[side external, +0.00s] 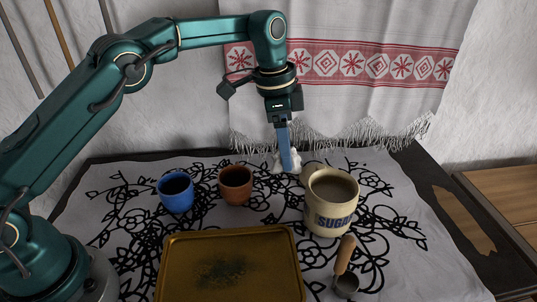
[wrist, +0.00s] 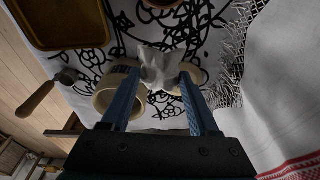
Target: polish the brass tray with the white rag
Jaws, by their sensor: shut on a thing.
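My gripper (side external: 286,166) is shut on the white rag (side external: 291,158), a crumpled bunch of cloth, behind and left of the sugar canister. In the wrist view the rag (wrist: 160,68) shows between the two blue fingertips (wrist: 158,82). I cannot tell whether the rag touches the cloth below it. The brass tray (side external: 181,254) lies at the front on the patterned cloth, with a dark smudge (side external: 221,269) in its middle. Part of the tray (wrist: 62,20) shows at the top left of the wrist view, apart from the rag.
A cream sugar canister (side external: 325,208) stands right of my gripper, close by. A brown cup (side external: 236,186) and a blue cup (side external: 176,193) stand behind the tray. A wooden-handled scoop (side external: 345,256) lies right of the tray. A fringed red-and-white towel (side external: 350,66) hangs at the back.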

